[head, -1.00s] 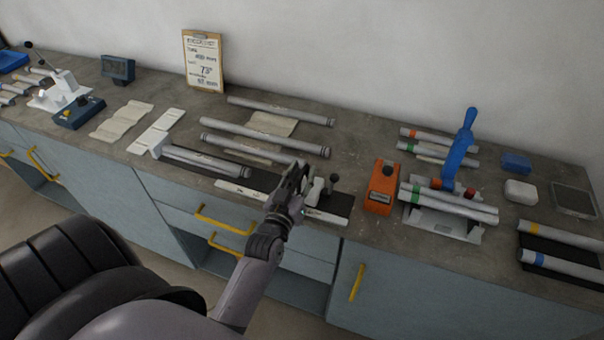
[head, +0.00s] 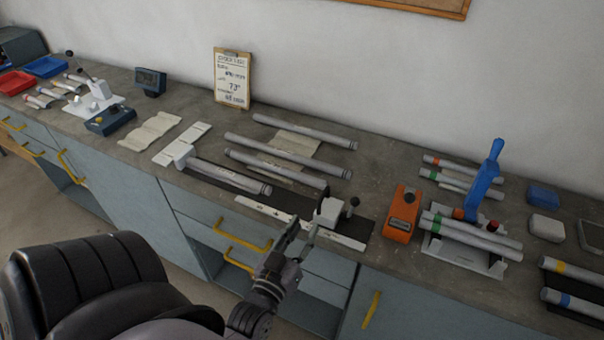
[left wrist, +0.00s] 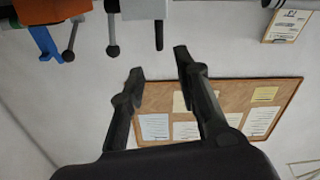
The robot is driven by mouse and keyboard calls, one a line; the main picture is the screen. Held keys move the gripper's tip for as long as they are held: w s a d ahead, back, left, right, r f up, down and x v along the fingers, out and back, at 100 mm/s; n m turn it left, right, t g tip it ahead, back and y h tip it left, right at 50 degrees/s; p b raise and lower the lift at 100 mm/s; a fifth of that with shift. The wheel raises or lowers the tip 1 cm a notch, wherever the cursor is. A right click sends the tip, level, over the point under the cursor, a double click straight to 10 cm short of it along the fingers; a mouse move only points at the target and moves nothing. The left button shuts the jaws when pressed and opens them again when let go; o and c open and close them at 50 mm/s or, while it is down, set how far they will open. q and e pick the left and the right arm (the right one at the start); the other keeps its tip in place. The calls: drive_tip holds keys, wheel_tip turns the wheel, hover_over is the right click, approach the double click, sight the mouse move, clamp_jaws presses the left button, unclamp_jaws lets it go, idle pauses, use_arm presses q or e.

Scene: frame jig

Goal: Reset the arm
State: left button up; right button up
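My left gripper (head: 303,229) is in front of the counter's front edge, just short of the jig's near side. In the left wrist view its two fingers (left wrist: 159,62) are apart with nothing between them. A grey tube (head: 228,178) lies along the dark jig, its left end by a white end block (head: 181,154). A white clamp block (head: 328,211) with a black-knobbed lever (head: 352,204) stands at the jig's right. A white strip (head: 262,209) runs along the jig's front. My right gripper is in neither view.
An orange box (head: 402,214) stands right of the jig. Beyond it, a blue-handled tool (head: 483,180) stands by a rack of tubes (head: 468,233). Loose tubes (head: 290,165) lie behind the jig. Yellow drawer handles (head: 243,236) stick out below the counter.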

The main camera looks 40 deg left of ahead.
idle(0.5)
use_arm(q)
drive_tip(key=s+d+f+m+g+h+b, duration=0.1)
drive_tip(key=s+d+f+m+g+h, duration=0.2)
drive_tip(key=f, duration=1)
drive_tip(key=s+d+f+g+b, duration=0.1)
drive_tip(key=s+d+f+g, duration=0.25)
drive_tip(key=f, duration=1.05)
drive_tip(key=s+d+f+m+g+h+b, duration=0.25)
drive_tip(key=s+d+f, duration=0.2)
drive_tip(key=f, duration=0.85)
drive_tip(key=s+a+f+m+g, duration=0.1)
drive_tip(key=s+a+f+g, duration=0.1)
drive_tip(key=s+f, duration=0.5)
drive_tip(key=s+a+f+m+g+y+b, duration=0.1)
drive_tip(key=s+a+f+g, duration=0.2)
drive_tip(key=s, duration=1.1)
wheel_tip(320, 180, down, 5)
drive_tip(key=shift+a+r+g, duration=0.1)
drive_tip(key=shift+a+g, duration=0.15)
drive_tip(key=shift+g, duration=0.95)
